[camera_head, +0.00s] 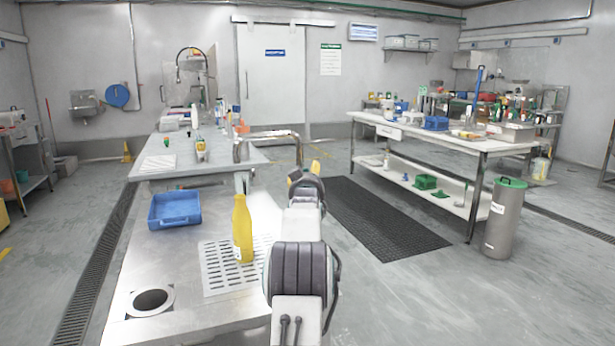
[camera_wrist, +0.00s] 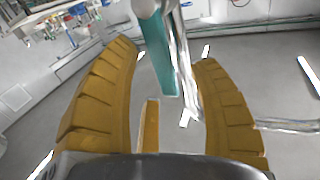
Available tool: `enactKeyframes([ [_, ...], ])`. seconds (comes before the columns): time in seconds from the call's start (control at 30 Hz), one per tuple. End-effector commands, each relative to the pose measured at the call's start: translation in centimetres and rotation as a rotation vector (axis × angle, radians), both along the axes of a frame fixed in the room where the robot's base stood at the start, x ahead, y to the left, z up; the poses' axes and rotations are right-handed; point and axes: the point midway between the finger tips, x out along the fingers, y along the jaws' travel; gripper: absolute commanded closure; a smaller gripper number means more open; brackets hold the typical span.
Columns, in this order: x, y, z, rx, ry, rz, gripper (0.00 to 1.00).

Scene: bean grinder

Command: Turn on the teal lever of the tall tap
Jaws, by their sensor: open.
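The teal lever (camera_wrist: 157,52) shows there as a flat teal bar beside the pipe, between my yellow fingers. My gripper (camera_wrist: 167,56) is open around it, with gaps visible on both sides; I cannot tell contact. In the head view my gripper (camera_head: 303,176) is just in front of the tap, and the lever is not distinguishable.
A yellow bottle (camera_head: 242,230) stands on the perforated drain plate (camera_head: 217,268) left of my arm. A blue tray (camera_head: 174,211) sits further left on the counter. A white table (camera_head: 430,136) with many items is at the right. The floor with a black mat (camera_head: 385,220) is clear.

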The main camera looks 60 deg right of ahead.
Motion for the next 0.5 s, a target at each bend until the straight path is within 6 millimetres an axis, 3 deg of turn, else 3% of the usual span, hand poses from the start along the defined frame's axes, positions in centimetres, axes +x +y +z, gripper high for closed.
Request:
enactKeyframes([
  [0.5,0.44,-0.82,0.01,-0.001,0.000,0.000,0.45],
])
